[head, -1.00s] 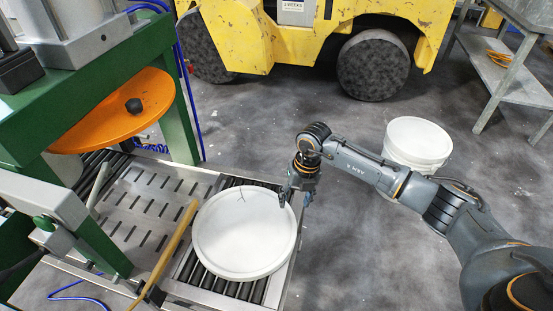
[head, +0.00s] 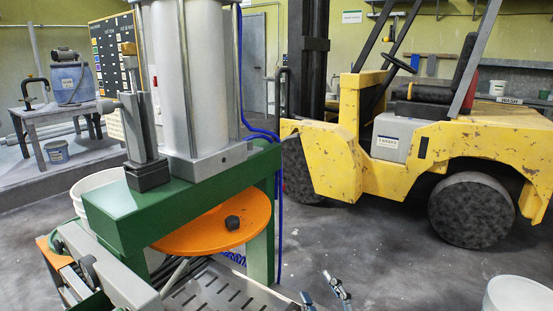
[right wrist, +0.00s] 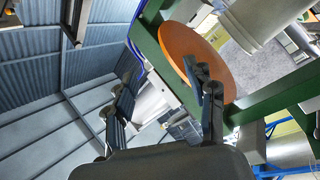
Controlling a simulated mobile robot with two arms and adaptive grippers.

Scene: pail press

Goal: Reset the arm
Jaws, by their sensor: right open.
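My right gripper (head: 322,290) shows at the bottom edge of the head view, just right of the press's slotted metal table (head: 215,292). Its dark fingers are spread apart. In the right wrist view the right gripper (right wrist: 163,75) is open with nothing between its fingers. That view is tilted and takes in the press's orange disc (right wrist: 195,62), green frame and the ceiling. Most of my right arm is out of the head view. My left gripper shows in no view.
The green press frame (head: 190,190) with its orange plate (head: 215,228) stands at centre left. A yellow forklift (head: 345,165) stands behind. A white pail (head: 515,295) is cut off at lower right. Grey floor (head: 400,270) between them is open.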

